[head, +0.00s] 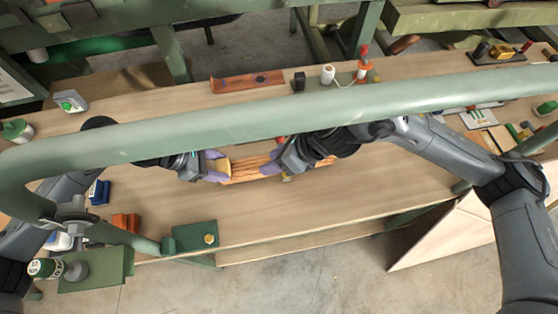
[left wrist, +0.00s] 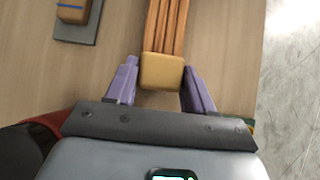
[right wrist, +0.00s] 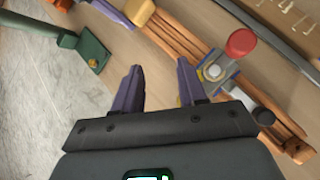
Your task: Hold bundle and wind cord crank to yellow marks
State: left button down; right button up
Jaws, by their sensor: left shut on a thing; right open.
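The bundle of reddish-brown wooden strips (head: 250,168) lies along the bench; it also shows in the left wrist view (left wrist: 166,28) and right wrist view (right wrist: 182,38). My left gripper (head: 216,166) is shut on the bundle's tan end block (left wrist: 162,72), one purple finger on each side. The cord crank (right wrist: 217,66) sits on the bundle, with a red knob (right wrist: 241,42) and a grey-blue body with yellow parts. My right gripper (right wrist: 159,78) is open and empty beside the crank; one finger is close to its body, contact unclear. In the head view, my right wrist hides most of the crank.
A green rail (head: 240,124) crosses in front of the head view. A green plate with a yellow knob (head: 209,239) stands at the bench's front edge. An orange block (head: 125,221) lies to its left. A white spool (head: 328,74) and red-topped post (head: 363,64) stand behind. The front right bench is clear.

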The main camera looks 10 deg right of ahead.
jog(key=w+d+r+n+h, duration=0.2)
jog(key=w+d+r+n, duration=0.1)
jog(key=w+d+r, duration=0.3)
jog(key=shift+d+f+x, duration=0.1)
jog(key=shift+d+x, duration=0.05)
jog(key=shift+x, duration=0.95)
jog(key=shift+d+f+x, duration=0.1)
jog(key=shift+x, duration=1)
jog(key=shift+d+f+x, duration=0.1)
jog(key=shift+d+x, duration=0.05)
jog(key=shift+x, duration=0.95)
jog(key=shift+s, duration=0.1)
jog(key=shift+r, duration=0.15)
notch_tip(320, 180, up, 5)
jog(key=shift+f, duration=0.1)
jog(key=shift+d, duration=0.1)
